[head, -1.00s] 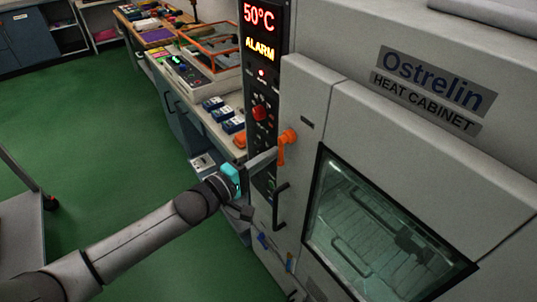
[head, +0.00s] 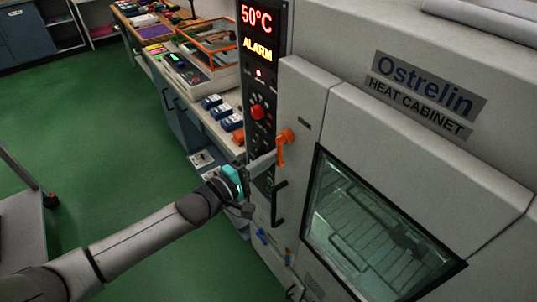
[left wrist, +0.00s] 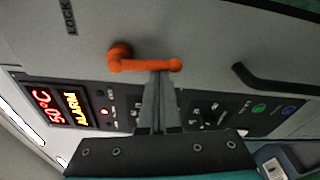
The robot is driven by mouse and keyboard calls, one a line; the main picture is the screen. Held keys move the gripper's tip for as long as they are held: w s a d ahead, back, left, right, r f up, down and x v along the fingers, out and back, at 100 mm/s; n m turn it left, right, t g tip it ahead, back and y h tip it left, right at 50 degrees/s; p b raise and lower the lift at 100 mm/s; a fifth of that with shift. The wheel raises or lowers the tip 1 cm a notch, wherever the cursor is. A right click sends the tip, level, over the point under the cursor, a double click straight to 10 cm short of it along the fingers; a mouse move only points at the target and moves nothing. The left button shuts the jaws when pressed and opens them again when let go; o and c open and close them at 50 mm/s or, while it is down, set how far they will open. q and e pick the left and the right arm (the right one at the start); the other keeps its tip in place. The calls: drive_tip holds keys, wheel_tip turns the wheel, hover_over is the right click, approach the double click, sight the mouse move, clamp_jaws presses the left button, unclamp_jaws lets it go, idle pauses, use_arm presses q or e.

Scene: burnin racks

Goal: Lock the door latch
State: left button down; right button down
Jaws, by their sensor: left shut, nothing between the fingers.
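The orange door latch (head: 283,143) sits on the front of the grey heat cabinet door (head: 300,95), its lever hanging down from the pivot. In the left wrist view the orange latch lever (left wrist: 145,65) runs across just beyond my fingertips, with the pivot at its left end. My left gripper (head: 268,160) is shut and empty, its tips at or very near the lever's free end; I cannot tell whether they touch. In the left wrist view the shut left fingers (left wrist: 158,85) point at the lever. My right gripper is not in view.
A black door handle (head: 279,203) is below the latch. The control panel (head: 256,110) shows 50°C and ALARM beside the door. The glass window (head: 365,225) is at right. A workbench with blue-and-white boxes (head: 221,112) stands behind; green floor (head: 110,140) is clear at left.

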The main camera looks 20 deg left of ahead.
use_arm(q)
drive_tip(key=n, duration=0.1)
drive_tip(key=s+d+n+p, duration=0.1)
drive_tip(key=n, duration=0.1)
drive_tip(key=d+n+p, duration=0.1)
drive_tip(key=n, duration=0.1)
drive_tip(key=shift+s+d+r+g, duration=0.1)
drive_tip(key=shift+s+r+g, duration=0.1)
drive_tip(key=shift+s+g, duration=0.2)
drive_tip(key=n, duration=0.1)
drive_tip(key=d+r+n, duration=0.1)
drive_tip(key=n, duration=0.1)
drive_tip(key=s+n, duration=0.1)
drive_tip(key=n, duration=0.1)
drive_tip(key=shift+d+r+g+h, duration=0.2)
drive_tip(key=shift+d+g+h, duration=0.1)
drive_tip(key=shift+g+h, duration=0.1)
drive_tip(key=shift+s+d+r+n+g, duration=0.2)
drive_tip(key=shift+r+n, duration=0.3)
drive_tip(key=shift+n, duration=0.6)
drive_tip(key=shift+s+d+r+n+g, duration=0.15)
drive_tip(key=shift+r+n, duration=0.3)
drive_tip(key=shift+n, duration=0.65)
